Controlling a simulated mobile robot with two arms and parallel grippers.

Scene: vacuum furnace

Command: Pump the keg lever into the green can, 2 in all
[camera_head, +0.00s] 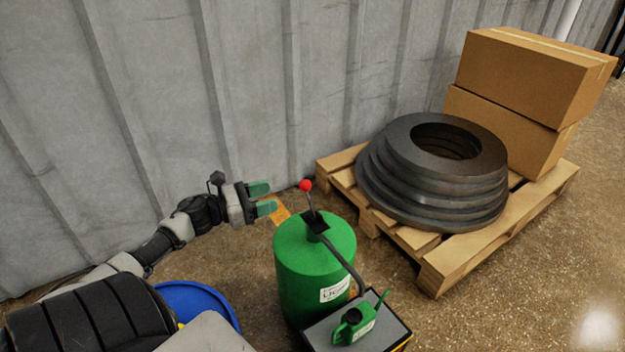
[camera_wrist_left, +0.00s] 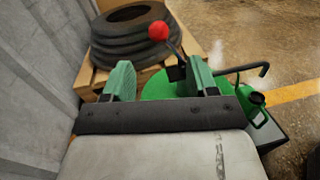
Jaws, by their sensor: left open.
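A green keg (camera_head: 305,272) stands on the floor in the head view. Its lever, a dark rod with a red ball knob (camera_head: 305,186), rises from a black pump block on the lid. A grey spout pipe runs from the block down toward a small green can (camera_head: 354,325), which stands on a grey-topped stand. My left gripper (camera_head: 268,198) is open and empty, just left of the lever. In the left wrist view the red knob (camera_wrist_left: 158,30) shows beyond the fingers (camera_wrist_left: 160,82), and the keg (camera_wrist_left: 171,86) is partly hidden behind them. My right gripper is not in view.
A wooden pallet (camera_head: 437,268) with stacked dark rings (camera_head: 432,170) and cardboard boxes (camera_head: 533,75) stands at the right. A corrugated grey wall (camera_head: 150,90) runs close behind the keg. A blue round container (camera_head: 205,295) is left of the keg. Open floor lies at the lower right.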

